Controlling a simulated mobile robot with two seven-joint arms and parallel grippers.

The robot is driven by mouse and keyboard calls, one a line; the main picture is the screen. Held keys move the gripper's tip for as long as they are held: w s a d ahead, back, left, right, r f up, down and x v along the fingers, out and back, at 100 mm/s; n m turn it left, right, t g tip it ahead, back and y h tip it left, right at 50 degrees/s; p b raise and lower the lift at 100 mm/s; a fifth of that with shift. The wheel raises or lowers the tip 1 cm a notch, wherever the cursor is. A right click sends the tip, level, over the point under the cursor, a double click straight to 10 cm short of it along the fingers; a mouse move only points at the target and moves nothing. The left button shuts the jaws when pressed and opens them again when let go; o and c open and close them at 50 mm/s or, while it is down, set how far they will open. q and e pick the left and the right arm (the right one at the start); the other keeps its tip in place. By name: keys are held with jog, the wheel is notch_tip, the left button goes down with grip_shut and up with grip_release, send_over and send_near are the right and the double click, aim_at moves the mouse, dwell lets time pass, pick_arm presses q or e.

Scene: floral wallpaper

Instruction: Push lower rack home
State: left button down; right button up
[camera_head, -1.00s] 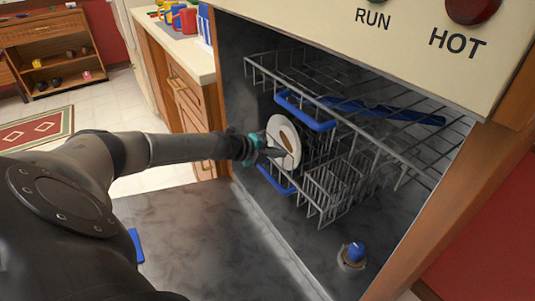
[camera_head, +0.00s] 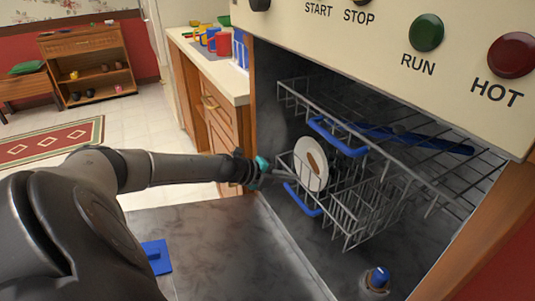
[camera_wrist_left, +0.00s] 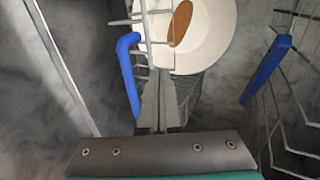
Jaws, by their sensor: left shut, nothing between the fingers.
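The lower rack (camera_head: 352,232) is a grey wire basket with a blue handle (camera_head: 303,200), inside the open dishwasher. A white plate (camera_head: 304,176) with a brown patch stands upright near its front. My left gripper (camera_head: 288,174) is shut and empty at the rack's front, just left of the plate. In the left wrist view the shut fingers (camera_wrist_left: 160,90) point toward the plate (camera_wrist_left: 212,35), beside the lower rack's blue handle (camera_wrist_left: 129,75). Whether the fingertips touch the rack is unclear. My right gripper is not seen.
The upper rack (camera_head: 400,143) with its blue handle (camera_head: 338,140) overhangs the lower one. The lowered door (camera_head: 215,235) lies in front, with a blue piece (camera_head: 157,257) on it. A blue-capped knob (camera_head: 379,278) stands at the right. A counter with mugs (camera_head: 222,44) is beyond.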

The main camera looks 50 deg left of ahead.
pick_arm(q)
jog(key=p+v, duration=0.2)
jog(key=v, duration=0.4)
jog(key=shift+s+r, duration=0.15)
jog(key=shift+s, duration=0.1)
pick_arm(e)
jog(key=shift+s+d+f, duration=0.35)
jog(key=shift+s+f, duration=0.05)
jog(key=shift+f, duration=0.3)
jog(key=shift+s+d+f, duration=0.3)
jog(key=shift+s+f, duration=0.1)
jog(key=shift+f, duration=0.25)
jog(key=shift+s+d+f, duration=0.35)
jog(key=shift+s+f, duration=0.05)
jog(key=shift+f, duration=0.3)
